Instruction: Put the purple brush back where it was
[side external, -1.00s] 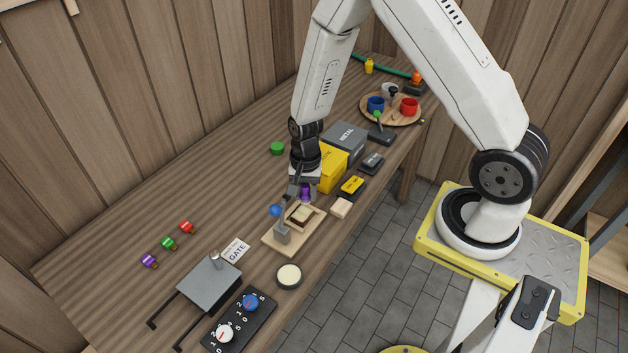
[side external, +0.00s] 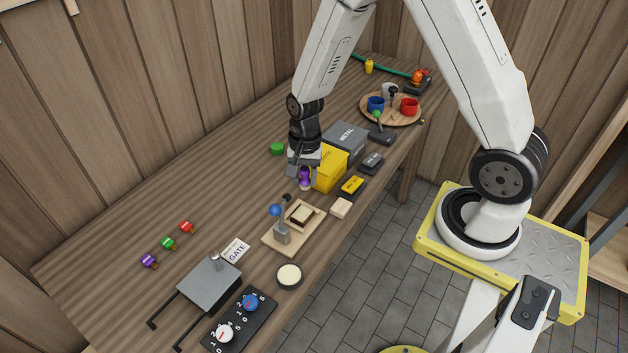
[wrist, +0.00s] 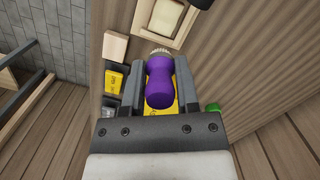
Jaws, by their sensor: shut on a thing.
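My gripper (side external: 303,179) is shut on the purple brush (side external: 305,175) in the side view, in front of the yellow box (side external: 331,170). In the wrist view, the brush's purple handle (wrist: 160,88) sits between the two fingers, with its pale bristles (wrist: 159,53) pointing toward the top of the picture. The brush seems to be held above the bench; its exact height is hard to tell. A wooden board (side external: 270,240) with a small square frame and a blue-knobbed lever stands just nearer the camera than my gripper.
A grey METAL box (side external: 345,138) stands behind the yellow one. A pale wooden block (side external: 341,207) lies right of the board. Small purple, green and red items (side external: 168,243) lie at left. A round wooden tray (side external: 392,121) holds mugs at the back. The left bench is mostly clear.

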